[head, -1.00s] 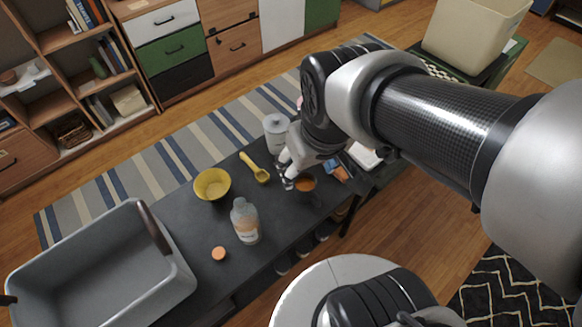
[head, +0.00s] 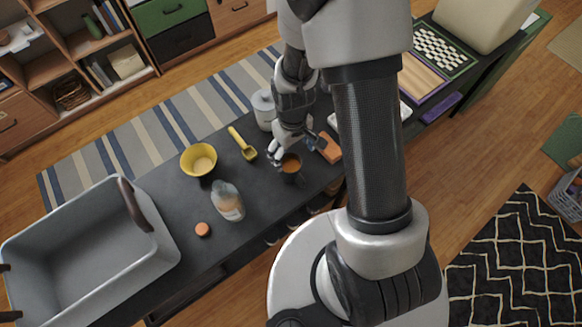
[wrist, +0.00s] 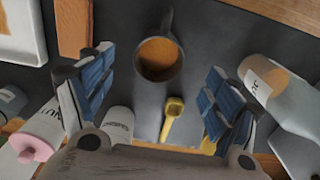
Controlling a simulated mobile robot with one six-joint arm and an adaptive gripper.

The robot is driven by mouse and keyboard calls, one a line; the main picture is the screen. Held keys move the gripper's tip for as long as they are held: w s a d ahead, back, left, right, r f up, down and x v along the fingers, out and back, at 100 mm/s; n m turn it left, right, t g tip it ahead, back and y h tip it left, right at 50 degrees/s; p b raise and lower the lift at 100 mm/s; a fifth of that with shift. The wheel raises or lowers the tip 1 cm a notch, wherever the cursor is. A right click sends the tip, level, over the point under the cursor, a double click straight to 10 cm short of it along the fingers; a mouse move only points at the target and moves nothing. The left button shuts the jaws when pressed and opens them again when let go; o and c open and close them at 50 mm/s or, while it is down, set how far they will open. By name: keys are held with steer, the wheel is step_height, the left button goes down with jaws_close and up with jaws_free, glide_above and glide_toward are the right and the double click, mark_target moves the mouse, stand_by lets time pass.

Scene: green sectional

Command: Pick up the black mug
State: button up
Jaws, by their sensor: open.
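The black mug (head: 291,175) stands upright on the dark table, with orange-brown showing inside it. It also shows in the wrist view (wrist: 159,78), just beyond and between the fingertips, its handle toward the top of the picture. My gripper (head: 277,152) is at the mug's upper left in the head view. In the wrist view my gripper (wrist: 155,98) is spread wide with blue-padded fingers on either side and nothing between them in its grasp. I cannot tell how high the fingers are above the table.
Near the mug are a yellow scoop (head: 242,143), a white canister (head: 263,110) and an orange-brown block (head: 329,149). A bottle (head: 228,203), yellow bowl (head: 199,160), orange cap (head: 202,229) and grey bin (head: 75,250) stand further left.

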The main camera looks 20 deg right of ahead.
mark_target(292, 171)
step_height(292, 171, down, 13)
steer(key=b, duration=0.4)
steer(key=shift+r, duration=0.2)
steer(key=shift+r, duration=0.1)
steer(key=shift+c, duration=0.2)
steer(key=c, duration=1.5)
